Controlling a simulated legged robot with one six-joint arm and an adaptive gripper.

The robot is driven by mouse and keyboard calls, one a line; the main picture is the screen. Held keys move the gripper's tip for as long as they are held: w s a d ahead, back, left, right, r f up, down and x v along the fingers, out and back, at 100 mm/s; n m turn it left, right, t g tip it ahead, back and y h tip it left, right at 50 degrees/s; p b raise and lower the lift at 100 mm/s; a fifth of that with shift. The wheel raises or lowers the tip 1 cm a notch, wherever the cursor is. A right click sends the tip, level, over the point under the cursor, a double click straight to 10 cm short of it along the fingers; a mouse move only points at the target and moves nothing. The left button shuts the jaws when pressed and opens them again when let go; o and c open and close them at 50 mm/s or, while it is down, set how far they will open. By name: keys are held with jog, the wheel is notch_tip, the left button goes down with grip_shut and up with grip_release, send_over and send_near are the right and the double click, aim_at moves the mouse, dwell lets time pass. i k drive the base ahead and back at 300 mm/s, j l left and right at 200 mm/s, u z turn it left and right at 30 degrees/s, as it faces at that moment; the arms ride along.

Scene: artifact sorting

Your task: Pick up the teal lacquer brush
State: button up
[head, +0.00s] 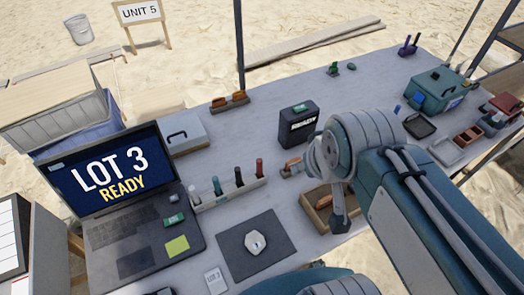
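A light-coloured rack (232,196) on the table to the right of the laptop holds several upright handles. One of them is teal (217,186) and looks like the lacquer brush. It stands between a white handle (195,195) and a black one (239,177), with a red one (259,168) at the rack's right end. My gripper (340,222) is to the right of the rack, in front of a wooden tray, apart from the teal handle. My wrist hides part of it, and its fingers do not show clearly. An orange-brown object (291,167) lies beside my wrist.
A laptop (115,195) reading "LOT 3 READY" stands at the left. A dark mat (238,262) with a pale object (256,243) lies in front of the rack. A black box (297,128) stands behind my wrist. The wooden tray (312,213) is partly hidden. The back middle is mostly clear.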

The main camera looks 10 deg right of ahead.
aim_at(215, 179)
jog(key=u, duration=0.75)
